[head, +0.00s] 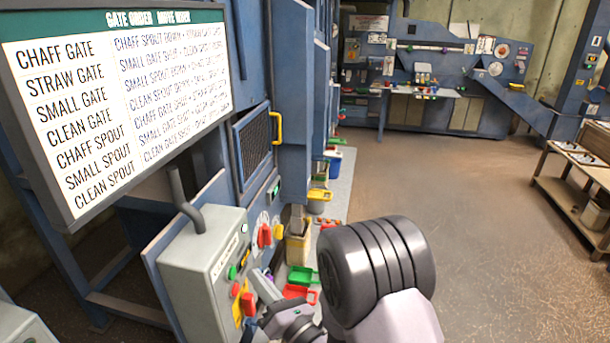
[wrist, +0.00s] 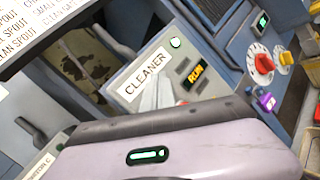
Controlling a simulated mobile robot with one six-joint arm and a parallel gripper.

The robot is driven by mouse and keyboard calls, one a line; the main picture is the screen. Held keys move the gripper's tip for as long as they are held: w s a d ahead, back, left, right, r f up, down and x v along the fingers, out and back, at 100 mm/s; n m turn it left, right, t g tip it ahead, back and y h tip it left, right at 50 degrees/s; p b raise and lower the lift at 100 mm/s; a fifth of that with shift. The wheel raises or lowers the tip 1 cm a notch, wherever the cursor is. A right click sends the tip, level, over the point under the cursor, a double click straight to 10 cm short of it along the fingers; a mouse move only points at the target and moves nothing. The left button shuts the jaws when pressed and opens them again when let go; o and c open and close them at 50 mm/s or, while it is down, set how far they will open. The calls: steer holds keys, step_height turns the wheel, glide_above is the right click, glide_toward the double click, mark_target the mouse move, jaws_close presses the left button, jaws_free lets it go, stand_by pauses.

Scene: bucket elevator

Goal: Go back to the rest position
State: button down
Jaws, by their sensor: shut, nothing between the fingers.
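My gripper (head: 264,284) is at the lower middle of the head view, beyond my dark wrist joint. Its fingers are together and empty, close in front of a grey control box (head: 200,265) with red, green and yellow controls. I cannot tell whether they touch it. In the wrist view my gripper's pale fingers (wrist: 163,92) point up at a panel labelled CLEANER (wrist: 146,72). My gripper's body hides the lower part of the wrist view.
A large sign board (head: 120,90) listing gates and spouts hangs at the upper left. A red knob (head: 264,236) is on the blue machine. Coloured bins, including a yellow one (head: 319,197), line its foot. The floor (head: 470,215) is open to the right, before a wooden bench (head: 570,190).

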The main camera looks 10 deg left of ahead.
steer(key=s+a+r+n+g+y+b, duration=0.2)
steer(key=s+r+n+g+y+b, duration=0.3)
steer(key=s+n+g, duration=0.65)
steer(key=s+d+n+g+h+b, duration=0.3)
steer(key=s+n+h, duration=0.1)
steer(key=s+n, duration=0.35)
steer(key=s+d+f+n+t+h+b, duration=0.2)
steer(key=d+f+n+h+b, duration=0.25)
steer(key=d, duration=0.45)
steer(key=s+d+f+n+t+h+b, duration=0.1)
steer(key=s+d+f+n+t+h, duration=0.2)
steer(key=d+f+h, duration=0.55)
steer(key=w+d+r+n+t+h+b, duration=0.1)
steer(key=w+d+r+n+t, duration=0.1)
steer(key=d, duration=0.6)
steer(key=shift+d, duration=0.4)
steer(key=shift+r, duration=0.1)
